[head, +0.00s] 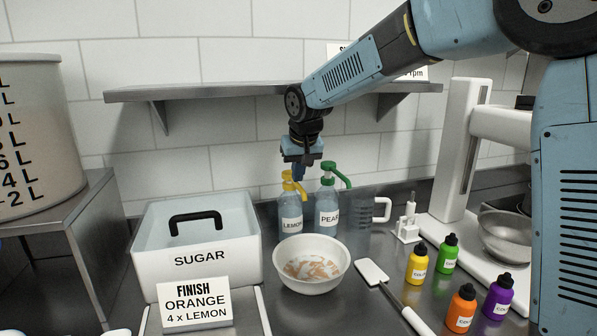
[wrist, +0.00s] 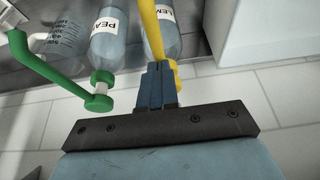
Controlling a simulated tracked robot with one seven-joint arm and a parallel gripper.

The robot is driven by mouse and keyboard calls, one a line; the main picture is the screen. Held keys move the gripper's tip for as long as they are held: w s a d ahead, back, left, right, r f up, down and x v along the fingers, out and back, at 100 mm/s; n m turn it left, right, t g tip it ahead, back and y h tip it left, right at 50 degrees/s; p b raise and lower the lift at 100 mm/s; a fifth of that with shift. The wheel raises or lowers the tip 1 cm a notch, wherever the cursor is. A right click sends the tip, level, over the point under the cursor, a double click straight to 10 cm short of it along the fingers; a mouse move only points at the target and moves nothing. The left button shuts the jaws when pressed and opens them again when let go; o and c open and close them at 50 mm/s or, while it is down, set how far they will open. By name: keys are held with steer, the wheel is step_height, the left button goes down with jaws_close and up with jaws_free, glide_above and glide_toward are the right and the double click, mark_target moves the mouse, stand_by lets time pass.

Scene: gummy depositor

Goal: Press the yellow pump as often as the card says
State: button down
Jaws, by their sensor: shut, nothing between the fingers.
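The yellow pump (head: 291,183) tops a clear bottle labelled LEMON (head: 291,215) on the counter. In the wrist view the yellow pump (wrist: 152,30) lies right behind my fingers, which cover part of it. My gripper (head: 299,175) is shut and empty, close beside or over the pump head; I cannot tell if it touches. The card (head: 194,304) reads FINISH, ORANGE, 4 x LEMON. A white bowl (head: 311,284) with orange-brown streaks stands in front of the bottles.
A PEAR bottle with a green pump (head: 328,172) stands just right of the lemon one. A SUGAR box (head: 197,255) is at left, a wall shelf (head: 270,90) above. A jug (head: 365,210), spatula (head: 372,272) and several colour bottles (head: 463,306) are at right.

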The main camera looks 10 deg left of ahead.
steer(key=shift+r, duration=1.4)
steer(key=shift+f, duration=1.8)
steer(key=shift+r, duration=1.8)
steer(key=shift+f, duration=1.65)
steer(key=shift+r, duration=1.65)
